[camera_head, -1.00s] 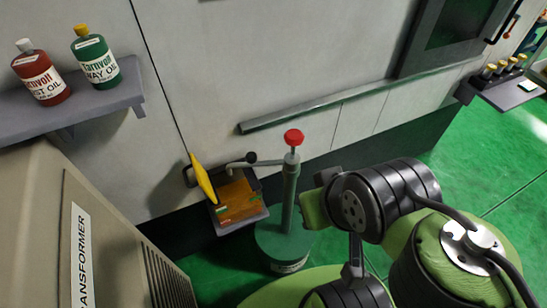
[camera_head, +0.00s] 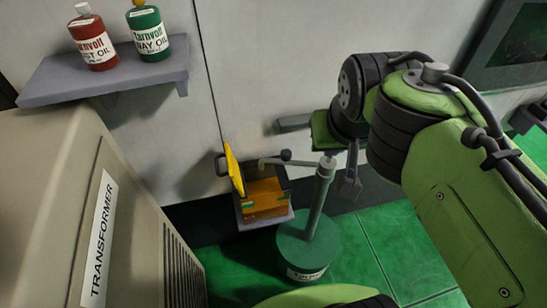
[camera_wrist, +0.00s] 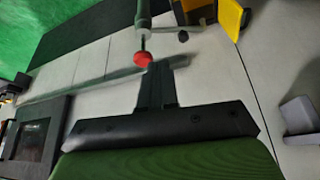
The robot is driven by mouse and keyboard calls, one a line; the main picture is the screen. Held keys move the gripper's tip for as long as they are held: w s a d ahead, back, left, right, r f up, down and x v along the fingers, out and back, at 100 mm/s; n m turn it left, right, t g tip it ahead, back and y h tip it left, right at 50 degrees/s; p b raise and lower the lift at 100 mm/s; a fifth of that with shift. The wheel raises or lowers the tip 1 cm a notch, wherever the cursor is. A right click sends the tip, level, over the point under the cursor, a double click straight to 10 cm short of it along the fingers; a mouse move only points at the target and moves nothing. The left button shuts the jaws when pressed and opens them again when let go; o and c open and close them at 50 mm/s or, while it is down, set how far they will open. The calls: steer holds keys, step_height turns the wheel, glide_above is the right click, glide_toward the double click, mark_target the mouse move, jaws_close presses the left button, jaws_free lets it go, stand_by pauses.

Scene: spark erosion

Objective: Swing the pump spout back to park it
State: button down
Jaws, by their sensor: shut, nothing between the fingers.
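The pump is a green drum (camera_head: 308,245) on the floor with an upright green column (camera_head: 318,200). Its thin grey spout (camera_head: 300,162) points left from the column top, with a black ball (camera_head: 286,155) on it, above an orange box. The spout's black ball also shows in the wrist view (camera_wrist: 183,37). The red knob (camera_wrist: 143,59) on the pump top is seen in the wrist view; my arm hides it in the head view. My gripper (camera_wrist: 155,68) is shut and empty. Its tips appear just below the knob in the wrist picture; I cannot tell the gap.
A wall rail (camera_head: 292,123) runs behind my arm. Green floor (camera_head: 385,240) is clear at right.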

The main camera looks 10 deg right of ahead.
steer(key=w+a+f+m+b, duration=0.1)
steer(key=w+a+f+b, duration=0.2)
steer(key=w+f, duration=0.4)
steer(key=w+a+f+g+b, duration=0.1)
steer(key=w+a+f+b, duration=0.2)
steer(key=w, duration=1.2)
steer(key=a+f, duration=0.3)
steer(key=f, duration=0.2)
steer(key=shift+w+a+f+m+b, duration=0.2)
steer(key=shift+w+a+m+b, duration=0.1)
steer(key=shift+m+b, duration=0.1)
step_height(320, 180, down, 10)
steer(key=b, duration=0.5)
steer(key=shift+s+f, duration=0.15)
steer(key=shift+s, duration=0.05)
steer(key=shift+s, duration=0.1)
